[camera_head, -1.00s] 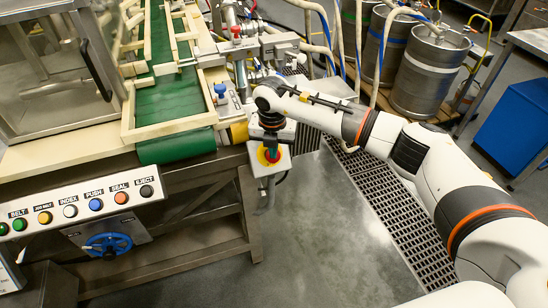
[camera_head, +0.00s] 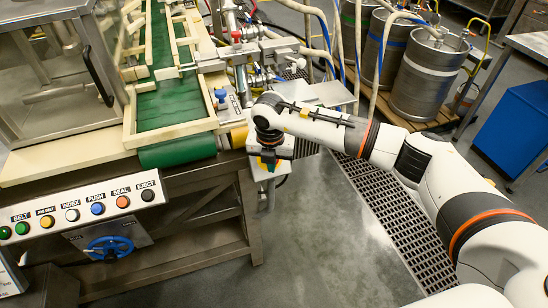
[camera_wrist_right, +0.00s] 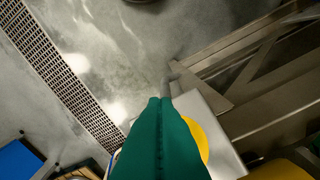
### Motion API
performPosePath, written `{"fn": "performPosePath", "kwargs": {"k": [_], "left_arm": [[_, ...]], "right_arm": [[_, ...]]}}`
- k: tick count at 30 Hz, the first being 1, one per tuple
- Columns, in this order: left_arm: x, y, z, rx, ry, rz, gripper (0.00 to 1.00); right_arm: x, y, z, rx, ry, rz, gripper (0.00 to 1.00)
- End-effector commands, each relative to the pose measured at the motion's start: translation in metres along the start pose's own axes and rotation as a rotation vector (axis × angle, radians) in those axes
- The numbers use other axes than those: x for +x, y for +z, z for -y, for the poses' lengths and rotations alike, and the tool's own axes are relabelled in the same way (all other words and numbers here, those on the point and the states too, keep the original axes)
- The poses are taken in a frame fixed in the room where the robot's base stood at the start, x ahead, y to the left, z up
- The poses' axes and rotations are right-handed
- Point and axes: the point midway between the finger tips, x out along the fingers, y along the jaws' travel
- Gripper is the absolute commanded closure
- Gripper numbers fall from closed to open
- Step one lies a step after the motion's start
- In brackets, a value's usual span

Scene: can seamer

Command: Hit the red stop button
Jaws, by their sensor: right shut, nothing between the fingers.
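The stop button's yellow round plate (camera_wrist_right: 199,138) shows in the right wrist view on a pale grey box (camera_wrist_right: 222,125). The red button itself is hidden behind my fingers. In the head view the box (camera_head: 262,173) sits just right of the conveyor's end, mostly covered by my right wrist. My right gripper (camera_head: 269,165) points down over it, shut and empty. Its green fingers (camera_wrist_right: 162,105) lie together across the yellow plate in the wrist view. I cannot tell whether they touch the button. My left gripper is out of view.
The green conveyor (camera_head: 165,105) and its frame stand left of the gripper. A panel of coloured buttons (camera_head: 80,212) and a blue handwheel (camera_head: 108,247) are at lower left. Steel kegs (camera_head: 428,75) stand at the back right. The floor in front is clear.

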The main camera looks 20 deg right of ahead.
Motion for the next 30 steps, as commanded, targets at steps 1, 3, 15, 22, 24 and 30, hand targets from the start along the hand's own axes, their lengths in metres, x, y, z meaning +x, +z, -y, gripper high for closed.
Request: {"fn": "performPosePath", "kwargs": {"k": [1, 3, 15, 22, 24, 30], "left_arm": [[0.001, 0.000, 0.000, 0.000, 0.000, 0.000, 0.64], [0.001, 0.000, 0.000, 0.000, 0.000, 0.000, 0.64], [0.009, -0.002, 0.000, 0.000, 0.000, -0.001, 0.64], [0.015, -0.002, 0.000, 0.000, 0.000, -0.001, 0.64], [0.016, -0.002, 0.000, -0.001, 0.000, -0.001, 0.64], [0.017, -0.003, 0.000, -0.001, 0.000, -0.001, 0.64]], "right_arm": [[0.001, 0.000, 0.000, 0.000, 0.000, 0.000, 1.00], [0.001, 0.000, 0.000, 0.000, 0.000, 0.000, 1.00], [-0.050, -0.002, 0.001, -0.001, -0.004, -0.005, 1.00], [-0.096, -0.001, 0.000, 0.000, -0.002, -0.003, 1.00], [-0.105, -0.001, 0.000, 0.000, -0.001, -0.002, 1.00], [-0.119, 0.000, 0.000, 0.000, 0.000, 0.000, 1.00]]}}
